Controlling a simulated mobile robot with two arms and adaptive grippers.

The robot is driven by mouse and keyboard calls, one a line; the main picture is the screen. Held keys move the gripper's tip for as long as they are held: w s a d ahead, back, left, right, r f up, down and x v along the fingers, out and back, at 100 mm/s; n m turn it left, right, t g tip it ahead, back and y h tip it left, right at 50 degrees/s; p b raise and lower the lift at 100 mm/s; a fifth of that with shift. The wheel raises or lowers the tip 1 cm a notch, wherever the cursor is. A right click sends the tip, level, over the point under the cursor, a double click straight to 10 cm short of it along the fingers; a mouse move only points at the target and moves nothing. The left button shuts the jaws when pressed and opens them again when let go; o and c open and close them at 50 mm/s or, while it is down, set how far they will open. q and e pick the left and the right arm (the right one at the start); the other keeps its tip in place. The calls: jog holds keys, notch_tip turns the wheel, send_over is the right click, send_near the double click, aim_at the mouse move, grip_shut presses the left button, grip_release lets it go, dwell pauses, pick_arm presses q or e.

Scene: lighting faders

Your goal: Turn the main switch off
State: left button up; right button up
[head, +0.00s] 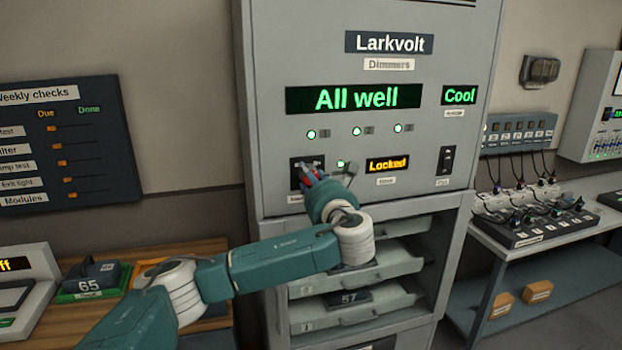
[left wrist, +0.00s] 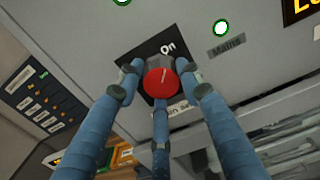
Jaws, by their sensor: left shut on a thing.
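The main switch is a red round knob (left wrist: 160,82) on a black plate (left wrist: 140,53) in the left wrist view. The word "On" shows on the plate above and right of the knob. In the head view the plate (head: 296,166) is at the lower left of the grey Larkvolt dimmer cabinet's front (head: 270,75). My left gripper (head: 313,177) is at the switch, its blue fingers closed around the knob. The fingers hide part of the plate and any other marking there. A green lamp labelled "Mains" (left wrist: 221,27) is lit beside it. My right gripper is not in view.
The cabinet displays read "All well" (head: 354,98), "Cool" (head: 459,95) and "Locked" (head: 387,164). A fan rocker switch (head: 446,160) is at right. Module trays (head: 400,295) lie below my arm. A checks board (head: 60,140) hangs at left; a bench with cables (head: 490,240) stands at right.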

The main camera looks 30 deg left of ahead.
pick_arm(q)
jog(key=shift+r, duration=0.25)
jog(key=n+b, duration=0.2)
jog(key=n, duration=0.3)
jog(key=n+b, duration=0.2)
jog(key=n, duration=0.2)
jog(key=shift+f+n, duration=0.1)
jog(key=shift+n, duration=0.2)
jog(key=shift+a+f+n+b, duration=0.1)
jog(key=shift+n+b, duration=1.1)
jog(key=shift+n, duration=0.75)
jog(key=shift+a+f+n+b, duration=0.1)
jog(key=shift+n+b, duration=1.05)
jog(key=shift+n, duration=1.1)
